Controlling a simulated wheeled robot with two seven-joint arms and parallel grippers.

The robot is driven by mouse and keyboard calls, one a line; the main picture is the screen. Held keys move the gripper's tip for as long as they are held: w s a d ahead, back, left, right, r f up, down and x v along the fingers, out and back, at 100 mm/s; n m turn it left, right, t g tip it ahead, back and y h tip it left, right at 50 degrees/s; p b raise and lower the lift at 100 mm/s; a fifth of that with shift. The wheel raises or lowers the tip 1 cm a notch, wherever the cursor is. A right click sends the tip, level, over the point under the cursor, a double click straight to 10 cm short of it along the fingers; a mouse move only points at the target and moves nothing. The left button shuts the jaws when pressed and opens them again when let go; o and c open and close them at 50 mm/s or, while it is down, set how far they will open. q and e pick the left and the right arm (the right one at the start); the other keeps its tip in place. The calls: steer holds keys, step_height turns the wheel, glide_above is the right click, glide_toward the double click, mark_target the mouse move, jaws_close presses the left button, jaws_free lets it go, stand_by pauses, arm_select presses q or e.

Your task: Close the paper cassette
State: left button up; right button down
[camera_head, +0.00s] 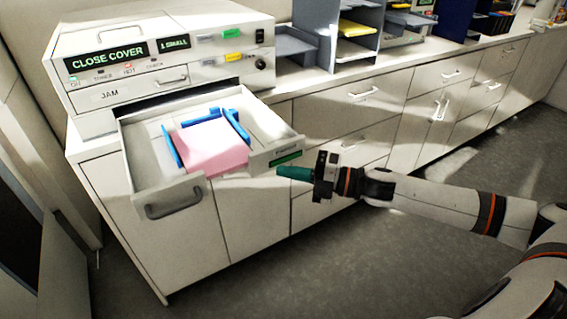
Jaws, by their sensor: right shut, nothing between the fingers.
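The paper cassette (141,185) is a pale drawer pulled well out of the copier (170,62). Pink paper (211,147) lies in it between blue guides (171,146). My left gripper is not in view.
The copier display reads "CLOSE COVER". It stands on a white cabinet (250,225) with several drawers running to the right. Grey trays (294,44) and a shelf unit with yellow paper (357,28) stand beside the copier. The floor (330,270) in front is clear.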

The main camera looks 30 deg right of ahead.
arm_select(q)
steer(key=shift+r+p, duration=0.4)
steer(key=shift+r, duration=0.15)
arm_select(e)
steer(key=shift+w+a, duration=0.1)
steer(key=shift+w, duration=1.25)
steer(key=shift+w, duration=0.1)
